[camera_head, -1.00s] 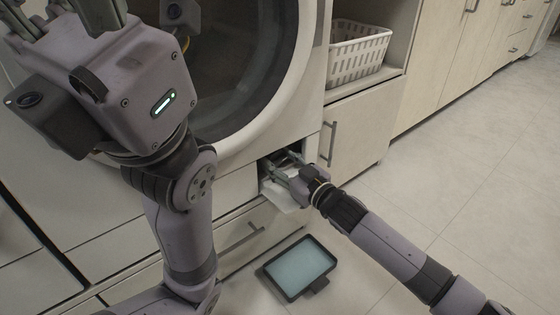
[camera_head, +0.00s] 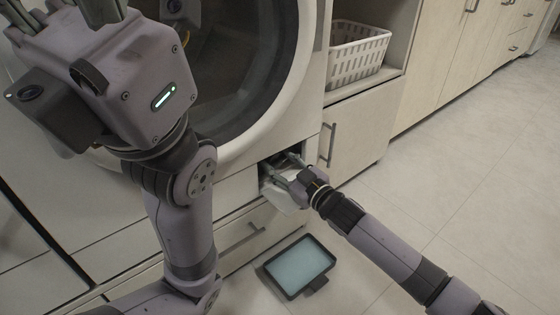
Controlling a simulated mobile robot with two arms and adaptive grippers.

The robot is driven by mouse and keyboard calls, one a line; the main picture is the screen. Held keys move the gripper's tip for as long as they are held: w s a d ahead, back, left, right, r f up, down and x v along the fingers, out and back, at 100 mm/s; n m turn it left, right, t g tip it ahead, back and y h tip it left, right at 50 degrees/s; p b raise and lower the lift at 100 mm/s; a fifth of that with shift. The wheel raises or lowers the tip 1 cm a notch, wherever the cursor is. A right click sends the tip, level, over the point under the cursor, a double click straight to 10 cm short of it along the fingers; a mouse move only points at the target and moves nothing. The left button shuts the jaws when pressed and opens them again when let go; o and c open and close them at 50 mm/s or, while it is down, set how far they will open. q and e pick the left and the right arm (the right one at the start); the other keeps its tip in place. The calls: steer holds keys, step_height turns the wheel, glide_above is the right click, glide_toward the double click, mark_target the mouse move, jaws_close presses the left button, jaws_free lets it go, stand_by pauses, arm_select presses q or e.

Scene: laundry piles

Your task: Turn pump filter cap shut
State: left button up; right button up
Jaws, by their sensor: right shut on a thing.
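The pump filter compartment (camera_head: 262,171) is a dark opening low on the front of the washing machine (camera_head: 235,184). My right gripper (camera_head: 285,164) reaches into it from the right, its fingers shut on the pump filter cap. The cap itself is mostly hidden by the fingers and the shadow, so its angle cannot be read. A white flap (camera_head: 284,203) hangs below the opening, under the gripper. My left gripper (camera_head: 62,8) is at the top left, well away from the compartment; its fingertips are cut off by the frame edge.
A shallow dark tray (camera_head: 300,266) with a pale blue inside lies on the floor below the compartment. A white laundry basket (camera_head: 358,58) stands in a shelf at the right, above a closed cabinet door (camera_head: 357,130). The tiled floor (camera_head: 470,195) at the right is clear.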

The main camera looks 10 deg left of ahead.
steer(key=o, duration=1.2)
steer(key=shift+c, duration=0.2)
steer(key=shift+d, duration=0.1)
steer(key=v, duration=1.2)
steer(key=shift+s, duration=0.1)
